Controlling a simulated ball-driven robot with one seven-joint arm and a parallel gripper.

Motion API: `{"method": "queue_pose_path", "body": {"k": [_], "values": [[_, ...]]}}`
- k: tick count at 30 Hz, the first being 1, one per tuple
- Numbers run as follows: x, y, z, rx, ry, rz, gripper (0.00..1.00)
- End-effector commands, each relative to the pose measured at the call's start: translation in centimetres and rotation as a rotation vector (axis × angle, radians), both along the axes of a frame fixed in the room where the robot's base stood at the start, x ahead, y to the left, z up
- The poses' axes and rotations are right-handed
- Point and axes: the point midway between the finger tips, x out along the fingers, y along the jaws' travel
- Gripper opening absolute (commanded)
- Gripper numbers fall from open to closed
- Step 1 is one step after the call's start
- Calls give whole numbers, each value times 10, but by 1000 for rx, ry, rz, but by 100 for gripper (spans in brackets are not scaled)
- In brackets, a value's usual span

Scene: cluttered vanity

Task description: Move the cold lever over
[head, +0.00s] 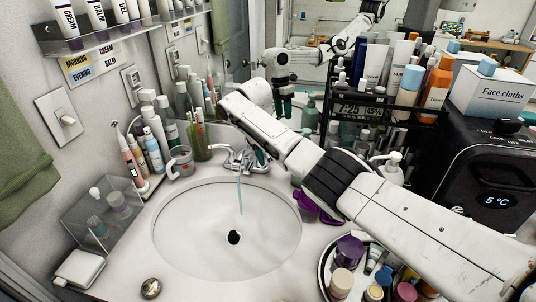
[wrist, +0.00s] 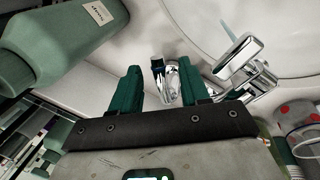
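The chrome tap (head: 238,160) stands at the back rim of the sink, and a thin stream of water (head: 240,195) falls from its spout. In the wrist view, a chrome lever with a dark bluish tip (wrist: 158,66) shows between my fingers, and the spout (wrist: 240,56) is to its right. I take this for the cold lever; its marking is too small to read. My gripper (wrist: 159,72) is open, with one teal finger on each side of the lever in the picture. I cannot tell whether either finger touches it. In the head view my arm hides most of the gripper.
The white basin (head: 190,245) is clear. A cup (head: 180,160) and a glass of toothbrushes (head: 198,142) stand left of the tap. A green-grey bottle (wrist: 50,55) is close to my gripper. A black rack (head: 375,125) and a tray of jars (head: 328,268) crowd the right.

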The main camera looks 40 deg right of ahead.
Motion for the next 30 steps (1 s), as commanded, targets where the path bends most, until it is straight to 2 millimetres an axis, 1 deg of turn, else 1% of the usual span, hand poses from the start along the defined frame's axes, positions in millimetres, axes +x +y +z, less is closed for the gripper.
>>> {"method": "queue_pose_path", "body": {"k": [7,10,14,21,24,27,30], "values": [[0,0,1,0,0,0,45],[1,2,8,1,-1,0,45],[2,5,28,1,-4,1,45],[4,14,73,0,-3,2,45],[5,17,88,0,-2,1,45],[5,18,98,0,-1,0,45],[5,19,104,0,0,1,45]]}}
